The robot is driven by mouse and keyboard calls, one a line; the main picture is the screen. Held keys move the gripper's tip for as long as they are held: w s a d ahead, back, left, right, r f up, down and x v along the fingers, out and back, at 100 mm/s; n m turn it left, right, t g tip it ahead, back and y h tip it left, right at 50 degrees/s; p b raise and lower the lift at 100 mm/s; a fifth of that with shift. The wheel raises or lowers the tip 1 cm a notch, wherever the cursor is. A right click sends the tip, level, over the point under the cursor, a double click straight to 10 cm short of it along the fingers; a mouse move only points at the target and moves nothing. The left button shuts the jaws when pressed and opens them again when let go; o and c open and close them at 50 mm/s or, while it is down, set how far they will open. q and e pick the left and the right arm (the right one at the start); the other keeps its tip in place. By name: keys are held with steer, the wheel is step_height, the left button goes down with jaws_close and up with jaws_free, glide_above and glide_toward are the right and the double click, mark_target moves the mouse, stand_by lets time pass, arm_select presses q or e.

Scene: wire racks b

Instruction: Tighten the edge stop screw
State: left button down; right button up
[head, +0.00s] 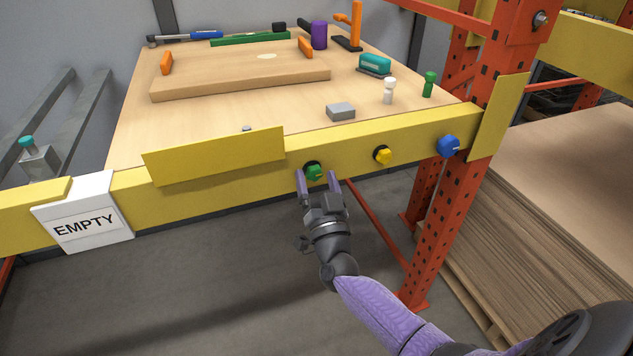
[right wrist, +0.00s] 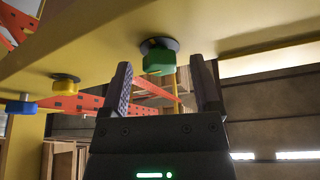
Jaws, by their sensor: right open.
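Three knobs sit in a row on the front of the yellow beam (head: 352,145): a green knob (head: 315,172), a yellow knob (head: 382,156) and a blue knob (head: 448,146). No label shows which one is the edge stop screw. My right gripper (head: 317,176) is open at the green knob, with one finger on each side. In the right wrist view the green knob (right wrist: 158,62) lies between the fingertips, with a gap on both sides. The yellow knob (right wrist: 65,86) and blue knob (right wrist: 21,107) are off to the left there. My left gripper is out of view.
A yellow plate (head: 215,157) stands up from the beam just left of the green knob. An "EMPTY" sign (head: 84,226) hangs further left. An orange upright (head: 445,190) bounds the right. The bench above holds a wooden board (head: 240,82) and a grey block (head: 341,111).

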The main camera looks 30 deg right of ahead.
steer(key=c, duration=0.3)
jaws_close()
